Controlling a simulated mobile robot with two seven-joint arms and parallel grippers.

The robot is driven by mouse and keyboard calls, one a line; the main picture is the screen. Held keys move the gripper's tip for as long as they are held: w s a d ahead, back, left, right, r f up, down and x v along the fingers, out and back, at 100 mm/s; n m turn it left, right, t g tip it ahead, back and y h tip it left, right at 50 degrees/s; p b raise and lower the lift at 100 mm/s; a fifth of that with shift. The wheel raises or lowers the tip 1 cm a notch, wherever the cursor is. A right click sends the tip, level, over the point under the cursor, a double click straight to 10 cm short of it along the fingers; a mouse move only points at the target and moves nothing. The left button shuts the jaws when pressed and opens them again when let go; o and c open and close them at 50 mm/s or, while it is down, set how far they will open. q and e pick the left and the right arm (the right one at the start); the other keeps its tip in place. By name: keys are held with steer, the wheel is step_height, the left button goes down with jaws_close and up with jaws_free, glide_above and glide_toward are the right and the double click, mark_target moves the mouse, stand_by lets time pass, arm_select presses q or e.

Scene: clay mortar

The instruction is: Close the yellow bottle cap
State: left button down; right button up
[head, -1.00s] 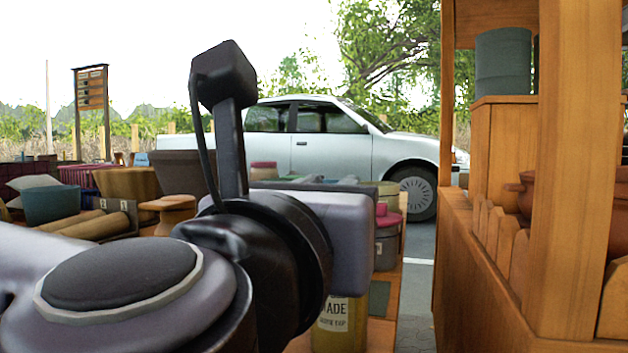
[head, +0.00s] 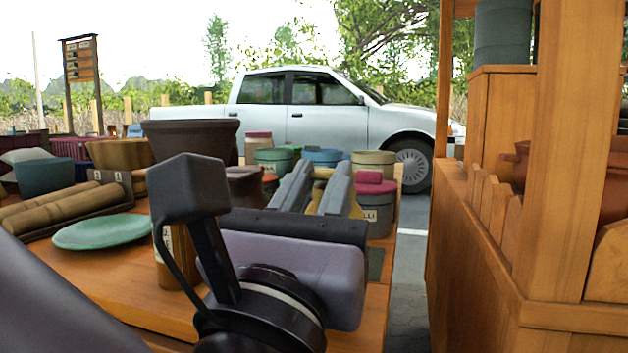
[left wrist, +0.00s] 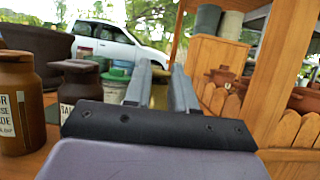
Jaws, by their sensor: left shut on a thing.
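My left gripper (head: 318,175) reaches forward over the table, its two grey fingers close around a yellow thing (head: 322,172). The yellow thing also shows between the fingers in the left wrist view (left wrist: 159,97). It is mostly hidden by the fingers and the gripper body, and I cannot tell whether it is the cap or another part of the bottle. My left gripper also shows in the left wrist view (left wrist: 160,75). My right gripper is in neither view.
The wooden table (head: 110,285) holds an amber labelled bottle (head: 177,255), a green plate (head: 100,232) and several lidded jars, including one with a pink lid (head: 375,183). A wooden stall (head: 555,150) stands at the right. A paved gap (head: 408,270) separates them.

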arm_select(q)
steer(key=shift+f, duration=0.1)
stand_by(0.3)
steer(key=c, duration=0.9)
jaws_free()
